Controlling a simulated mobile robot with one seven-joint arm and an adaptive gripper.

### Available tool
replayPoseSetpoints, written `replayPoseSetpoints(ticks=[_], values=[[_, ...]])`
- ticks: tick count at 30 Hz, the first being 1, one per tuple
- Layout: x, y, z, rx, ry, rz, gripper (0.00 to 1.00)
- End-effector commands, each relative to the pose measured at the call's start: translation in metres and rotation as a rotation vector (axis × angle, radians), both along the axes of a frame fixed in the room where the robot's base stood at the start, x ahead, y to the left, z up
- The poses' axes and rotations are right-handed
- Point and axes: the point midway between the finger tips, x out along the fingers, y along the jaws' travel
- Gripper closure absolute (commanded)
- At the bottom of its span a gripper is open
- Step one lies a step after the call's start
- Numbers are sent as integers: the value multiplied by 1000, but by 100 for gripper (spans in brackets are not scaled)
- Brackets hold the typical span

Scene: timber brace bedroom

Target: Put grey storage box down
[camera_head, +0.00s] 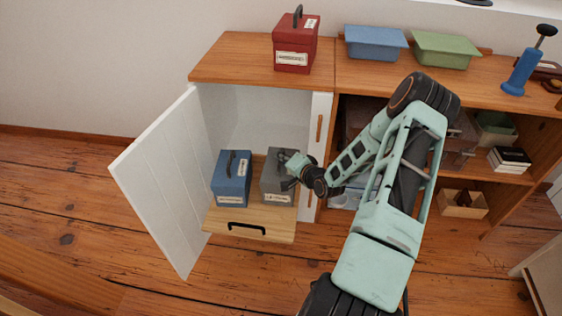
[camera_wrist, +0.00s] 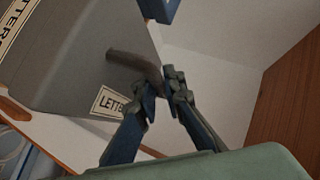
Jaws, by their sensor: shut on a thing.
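The grey storage box (camera_head: 279,182) is at the front of the open white cabinet, over the wooden pull-out tray (camera_head: 250,224), right of a blue box. In the wrist view the grey box (camera_wrist: 75,55) fills the upper left, with a label reading "LETTER" and a dark handle (camera_wrist: 133,64). My gripper (camera_head: 292,172) is at the top of the box; the wrist view shows its fingers (camera_wrist: 163,90) closed around the end of the handle. Whether the box's base touches the tray is hard to tell.
The blue box (camera_head: 231,177) stands close on the left of the tray. The white cabinet door (camera_head: 163,180) is swung open to the left. A red box (camera_head: 296,43), a blue bin (camera_head: 375,42) and a green bin (camera_head: 444,50) stand on the cabinet top.

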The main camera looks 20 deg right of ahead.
Motion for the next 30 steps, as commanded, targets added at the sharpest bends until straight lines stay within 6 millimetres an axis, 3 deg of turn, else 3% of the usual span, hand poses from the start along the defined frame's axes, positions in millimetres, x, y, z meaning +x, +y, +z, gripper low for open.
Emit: replayPoseSetpoints(ticks=[12,13,17,28,30], values=[[2,0,-7,-3,-9,0,100],[1,0,-8,-2,-4,0,89],[1,0,-8,-2,-4,0,75],[0,0,-3,-2,-3,0,74],[-8,-3,0,-2,-2,-3,74]])
